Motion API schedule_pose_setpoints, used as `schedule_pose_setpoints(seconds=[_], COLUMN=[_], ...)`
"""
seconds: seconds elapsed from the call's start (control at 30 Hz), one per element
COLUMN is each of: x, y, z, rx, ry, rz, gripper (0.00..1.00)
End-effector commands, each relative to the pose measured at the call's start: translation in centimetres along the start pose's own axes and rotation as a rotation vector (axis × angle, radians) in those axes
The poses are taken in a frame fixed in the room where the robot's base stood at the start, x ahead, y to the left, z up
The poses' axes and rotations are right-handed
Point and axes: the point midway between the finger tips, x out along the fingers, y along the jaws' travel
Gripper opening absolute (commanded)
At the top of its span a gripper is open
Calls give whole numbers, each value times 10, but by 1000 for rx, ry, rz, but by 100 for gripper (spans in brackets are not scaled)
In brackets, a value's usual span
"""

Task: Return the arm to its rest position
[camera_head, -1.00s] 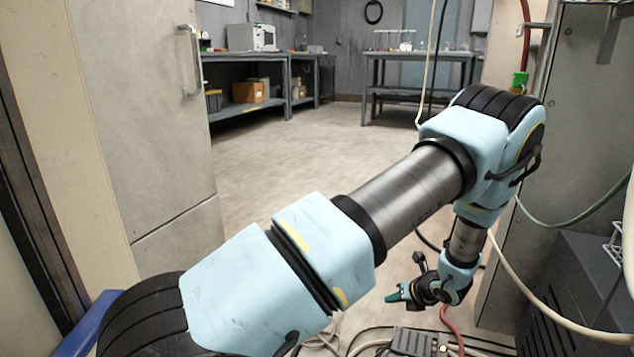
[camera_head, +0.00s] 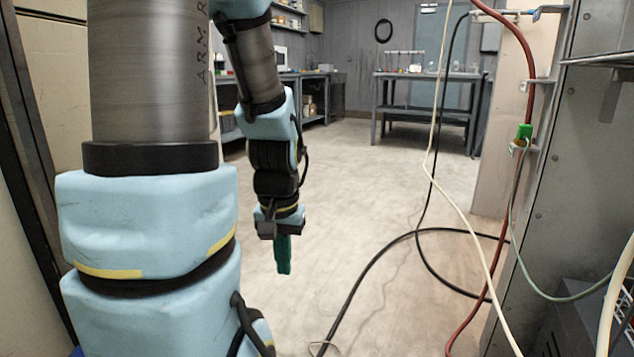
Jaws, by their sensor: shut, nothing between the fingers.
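My gripper (camera_head: 283,268) hangs at the end of my light blue and grey arm, left of the middle of the picture. Its green fingers point down and are shut, with nothing between them. It hangs in the air in front of the pale floor and touches nothing that I can see. My upper arm stands upright at the left and fills much of that side.
Black, red and cream hoses (camera_head: 441,190) hang and loop on the right, beside a grey metal cabinet (camera_head: 598,130). A grey table (camera_head: 428,78) with glassware stands at the back. Shelving (camera_head: 312,96) stands at the back left. The middle floor (camera_head: 375,180) is mostly open.

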Motion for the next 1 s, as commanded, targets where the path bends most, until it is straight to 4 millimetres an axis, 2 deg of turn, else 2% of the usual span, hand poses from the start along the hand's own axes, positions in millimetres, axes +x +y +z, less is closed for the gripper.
schedule_pose_setpoints(seconds=[0.07,0.43,1.0], x=[-19,-97,-274], y=[-5,-5,-9], z=[8,-5,-27], rx=[-119,-93,-90], ry=[23,16,16], rz=[18,15,15], gripper=[0,0,0])
